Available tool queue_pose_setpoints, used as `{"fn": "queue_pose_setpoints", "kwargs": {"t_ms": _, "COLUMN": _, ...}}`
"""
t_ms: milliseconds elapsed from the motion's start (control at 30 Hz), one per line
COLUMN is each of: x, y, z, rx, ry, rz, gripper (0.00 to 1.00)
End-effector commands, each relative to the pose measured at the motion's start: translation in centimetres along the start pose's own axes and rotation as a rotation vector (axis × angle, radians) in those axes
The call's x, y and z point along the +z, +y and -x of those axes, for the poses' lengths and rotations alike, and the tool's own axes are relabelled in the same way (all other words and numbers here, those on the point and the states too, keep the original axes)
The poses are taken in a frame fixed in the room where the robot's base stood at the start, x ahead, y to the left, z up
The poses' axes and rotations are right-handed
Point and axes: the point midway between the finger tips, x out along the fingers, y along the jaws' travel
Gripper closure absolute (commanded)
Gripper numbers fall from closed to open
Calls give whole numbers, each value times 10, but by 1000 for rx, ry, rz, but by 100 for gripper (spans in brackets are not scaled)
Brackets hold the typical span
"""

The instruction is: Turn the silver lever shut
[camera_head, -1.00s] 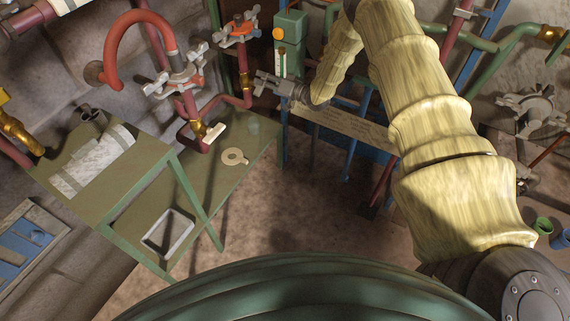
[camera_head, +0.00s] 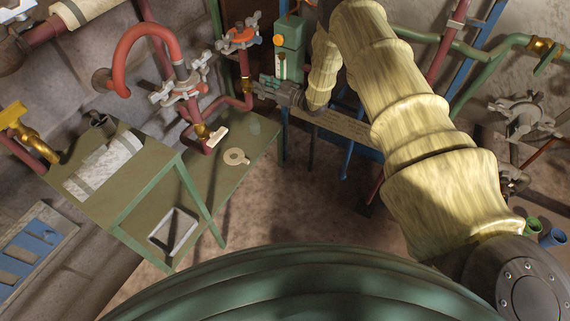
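My gripper (camera_head: 266,87) is at the upper middle, beside a brass valve body (camera_head: 246,85) on a red upright pipe. Its fingers are small and dark here, and I cannot tell how far apart they are or whether they touch anything. No clearly silver lever shows at that valve; if one is there, the gripper hides it. A pale lever (camera_head: 217,136) sits on another brass valve (camera_head: 202,132) on the red pipe, lower left of my gripper and apart from it.
Silver-handled clamps (camera_head: 182,88) and an orange-and-silver fitting (camera_head: 239,37) are on the red pipes. A green box (camera_head: 290,35) with a gauge stands behind the gripper. A green table (camera_head: 150,190) holds a pale roll and a tray. Brass valves have yellow (camera_head: 13,114) and green (camera_head: 547,60) levers.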

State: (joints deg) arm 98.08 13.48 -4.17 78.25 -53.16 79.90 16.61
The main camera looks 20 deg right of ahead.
Motion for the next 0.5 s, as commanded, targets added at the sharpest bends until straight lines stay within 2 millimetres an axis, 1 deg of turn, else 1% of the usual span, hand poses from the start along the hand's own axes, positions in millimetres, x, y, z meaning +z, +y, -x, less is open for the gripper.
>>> {"fn": "queue_pose_setpoints", "kwargs": {"t_ms": 33, "x": 4, "y": 3, "z": 12, "rx": 5, "ry": -3, "rz": -4, "gripper": 66}}
{"fn": "queue_pose_setpoints", "kwargs": {"t_ms": 500, "x": 2, "y": 2, "z": 82, "rx": 4, "ry": -1, "rz": -6, "gripper": 66}}
